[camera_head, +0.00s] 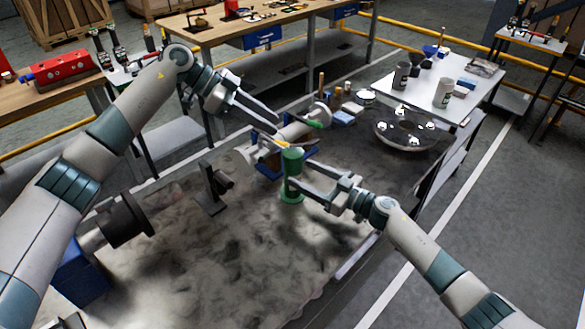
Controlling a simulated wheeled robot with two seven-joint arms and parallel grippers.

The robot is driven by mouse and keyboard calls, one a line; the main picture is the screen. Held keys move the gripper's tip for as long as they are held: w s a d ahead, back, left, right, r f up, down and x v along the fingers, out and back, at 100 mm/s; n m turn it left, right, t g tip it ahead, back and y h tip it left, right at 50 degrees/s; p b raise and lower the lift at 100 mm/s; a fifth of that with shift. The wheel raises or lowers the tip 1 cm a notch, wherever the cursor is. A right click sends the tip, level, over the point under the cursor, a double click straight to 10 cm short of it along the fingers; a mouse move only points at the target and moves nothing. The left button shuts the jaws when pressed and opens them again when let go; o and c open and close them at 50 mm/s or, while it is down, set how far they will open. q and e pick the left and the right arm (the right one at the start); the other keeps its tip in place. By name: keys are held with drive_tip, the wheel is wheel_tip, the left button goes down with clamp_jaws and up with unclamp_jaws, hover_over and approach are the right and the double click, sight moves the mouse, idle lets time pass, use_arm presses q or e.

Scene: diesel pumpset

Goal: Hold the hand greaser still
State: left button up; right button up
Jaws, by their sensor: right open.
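A green upright cylinder with a round foot, which I take for the hand greaser (291,162), stands on the dark, stained bench top (215,255) near the middle of the head view. My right gripper (287,184) is open, with its fingers at the lower part of the green cylinder; whether they touch it is not clear. My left gripper (281,133) is higher, its long fingers visibly apart near the top of the cylinder. Whether it holds anything is unclear. A yellow bit shows at its lower fingertip.
A grey cylinder with a green lever (314,124) lies just behind. A dark round dish (410,129) with shiny parts sits at the back right. A black bracket (213,188) and a dark flanged part (122,218) stand left. The bench's front middle is clear.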

drive_tip(key=shift+x, duration=2.6)
drive_tip(key=shift+c, duration=1.3)
clamp_jaws()
